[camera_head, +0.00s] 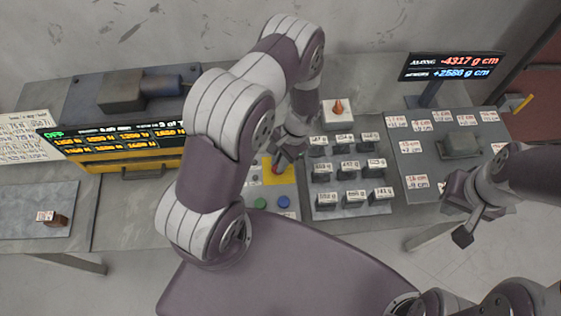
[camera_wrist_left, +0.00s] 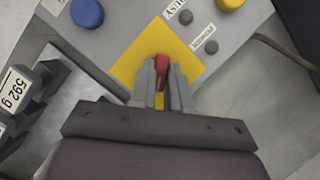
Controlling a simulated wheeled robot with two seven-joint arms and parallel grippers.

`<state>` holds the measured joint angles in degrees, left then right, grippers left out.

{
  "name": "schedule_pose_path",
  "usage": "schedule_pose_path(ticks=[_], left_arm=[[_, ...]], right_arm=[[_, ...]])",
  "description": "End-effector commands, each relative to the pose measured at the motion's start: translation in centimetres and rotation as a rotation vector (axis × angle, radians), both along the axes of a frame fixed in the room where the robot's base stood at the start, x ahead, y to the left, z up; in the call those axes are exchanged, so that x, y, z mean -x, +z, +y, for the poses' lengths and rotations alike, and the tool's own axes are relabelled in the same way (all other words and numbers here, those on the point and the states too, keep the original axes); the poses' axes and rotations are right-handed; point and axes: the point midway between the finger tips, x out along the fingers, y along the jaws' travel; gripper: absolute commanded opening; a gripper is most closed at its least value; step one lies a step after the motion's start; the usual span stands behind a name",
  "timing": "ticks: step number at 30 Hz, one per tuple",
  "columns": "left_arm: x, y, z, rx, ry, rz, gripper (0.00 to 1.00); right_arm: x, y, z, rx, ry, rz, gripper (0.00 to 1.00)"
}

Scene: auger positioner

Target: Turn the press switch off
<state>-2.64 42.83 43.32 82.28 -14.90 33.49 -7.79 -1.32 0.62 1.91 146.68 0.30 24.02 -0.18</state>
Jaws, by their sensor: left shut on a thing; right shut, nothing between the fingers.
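The press switch is a red lever (camera_wrist_left: 162,70) on a yellow square plate (camera_wrist_left: 187,54), seen in the left wrist view. My left gripper (camera_wrist_left: 162,82) is shut on the red lever, with a finger on each side of it. In the head view the yellow plate (camera_head: 283,177) sits on the control panel, and my left gripper (camera_head: 283,163) reaches down to the red lever there; the arm hides part of the panel. My right gripper (camera_head: 463,225) is at the right, shut and empty, off the table's front edge.
Green (camera_head: 260,203) and blue (camera_head: 284,202) buttons sit in front of the yellow plate. Several labelled weights (camera_head: 350,170) stand on a tray to its right. A display (camera_head: 110,140) reads OFF at its left edge. A block (camera_head: 460,146) lies among cards at the right.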

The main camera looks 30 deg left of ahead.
Motion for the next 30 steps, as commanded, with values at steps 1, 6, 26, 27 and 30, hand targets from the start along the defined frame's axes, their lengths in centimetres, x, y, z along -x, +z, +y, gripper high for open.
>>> schedule_pose_path(ticks=[1, 6, 26, 27, 30], left_arm=[[0.0, -0.1, 0.1, -0.001, 0.041, 0.002, 0.00], [0.0, 0.0, 0.2, -0.001, 0.204, 0.002, 0.00], [0.0, 0.1, 0.5, -0.001, 0.787, 0.002, 0.00], [0.0, 0.1, 0.5, -0.001, 0.812, 0.002, 0.00], [0.0, 0.1, 0.5, -0.001, 0.869, 0.002, 0.00]], right_arm=[[0.0, -0.3, 0.0, 0.000, 0.000, 0.000, 0.00], [0.0, -0.7, 0.0, 0.000, 0.000, 0.000, 0.00], [0.0, -1.6, 0.0, 0.000, 0.000, 0.000, 0.00], [0.0, -1.6, 0.0, 0.000, 0.000, 0.000, 0.00], [0.0, -1.6, 0.0, 0.000, 0.000, 0.000, 0.00]])
